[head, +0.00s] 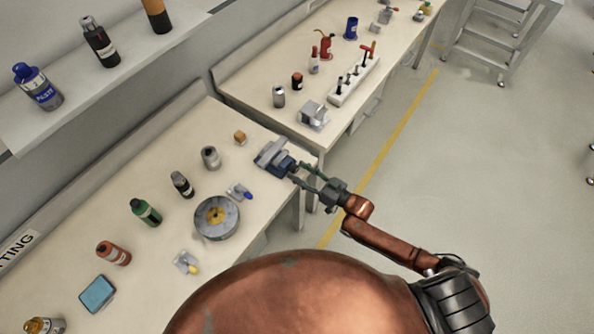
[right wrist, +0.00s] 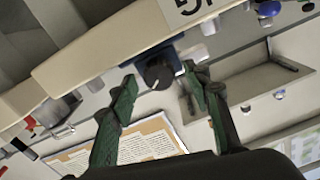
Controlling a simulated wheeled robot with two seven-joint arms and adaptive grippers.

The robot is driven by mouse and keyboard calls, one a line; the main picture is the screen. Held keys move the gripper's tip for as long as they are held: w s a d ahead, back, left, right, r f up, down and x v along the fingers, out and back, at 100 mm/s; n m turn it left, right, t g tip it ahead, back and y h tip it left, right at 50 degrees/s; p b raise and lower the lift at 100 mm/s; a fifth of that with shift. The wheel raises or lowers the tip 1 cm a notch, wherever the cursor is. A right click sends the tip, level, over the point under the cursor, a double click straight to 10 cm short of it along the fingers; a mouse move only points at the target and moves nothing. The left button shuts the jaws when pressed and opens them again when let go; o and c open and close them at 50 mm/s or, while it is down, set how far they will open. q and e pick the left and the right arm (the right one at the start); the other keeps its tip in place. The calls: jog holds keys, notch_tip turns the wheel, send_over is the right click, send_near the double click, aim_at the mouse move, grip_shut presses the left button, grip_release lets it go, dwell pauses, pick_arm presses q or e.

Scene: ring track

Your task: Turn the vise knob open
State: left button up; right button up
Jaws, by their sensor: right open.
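The vise (head: 272,157), grey with a blue body, sits at the near workbench's right end. In the right wrist view its blue body (right wrist: 150,56) is at the bench edge, with the dark round knob (right wrist: 158,74) facing me. My right gripper (head: 306,175) reaches the vise's front from the right. Its green-padded fingers (right wrist: 160,82) are spread open, one on each side of the knob in the picture, with visible gaps. I cannot tell how far the fingertips are from the knob in depth. My left gripper is not in view.
The workbench (head: 160,265) also holds a grey round reel (head: 217,217), a small clamp with a blue handle (head: 240,192), a grey cylinder (head: 210,157) and several bottles. A second bench (head: 240,85) stands beyond. Open floor (head: 480,160) lies to the right.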

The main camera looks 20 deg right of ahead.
jog(key=shift+w+a, duration=0.35)
jog(key=shift+w, duration=0.05)
